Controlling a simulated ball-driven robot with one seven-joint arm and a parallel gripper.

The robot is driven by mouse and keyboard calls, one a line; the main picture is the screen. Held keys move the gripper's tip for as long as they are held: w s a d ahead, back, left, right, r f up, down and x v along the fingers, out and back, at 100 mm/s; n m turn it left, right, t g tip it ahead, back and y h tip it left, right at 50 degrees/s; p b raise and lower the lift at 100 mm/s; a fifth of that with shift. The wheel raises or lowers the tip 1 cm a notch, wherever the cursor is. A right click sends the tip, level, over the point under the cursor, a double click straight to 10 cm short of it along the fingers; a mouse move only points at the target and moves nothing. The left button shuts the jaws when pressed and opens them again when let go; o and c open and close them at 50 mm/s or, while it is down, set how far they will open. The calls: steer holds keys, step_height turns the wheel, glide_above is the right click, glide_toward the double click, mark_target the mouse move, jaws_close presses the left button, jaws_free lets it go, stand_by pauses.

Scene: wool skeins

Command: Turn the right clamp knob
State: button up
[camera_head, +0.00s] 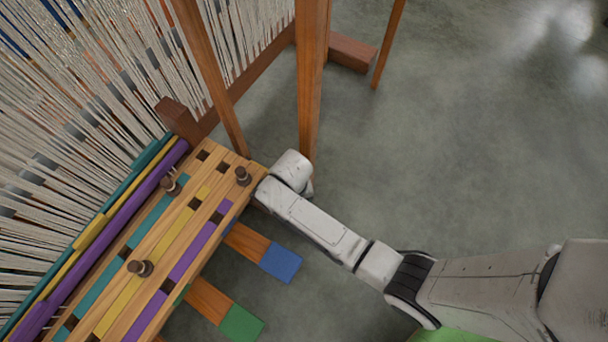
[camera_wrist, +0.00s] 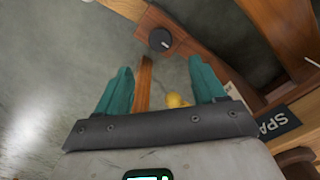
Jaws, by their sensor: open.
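A round black knob (camera_wrist: 160,39) sits on a brown wooden beam in the wrist view, just beyond my fingertips and near the middle of the gap. I cannot tell from the picture whether it is the right clamp knob. My gripper (camera_wrist: 160,66) has two teal fingers spread wide, with no contact on the knob visible. In the head view my arm reaches to the right end of the slatted wooden bench, by an upright post; my fingers and the black knob are hidden there.
The wooden bench (camera_head: 176,246) carries several dark pegs and coloured strips. A wooden post (camera_head: 310,80) stands close to my wrist. Loom threads (camera_head: 80,110) fill the left. Blue (camera_head: 281,262) and green (camera_head: 242,323) ended slats jut out. Grey floor on the right is clear.

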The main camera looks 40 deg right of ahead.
step_height(320, 180, down, 10)
steer(key=b, duration=0.6)
steer(key=shift+f, duration=0.15)
steer(key=shift+c, duration=0.3)
steer(key=c, duration=1)
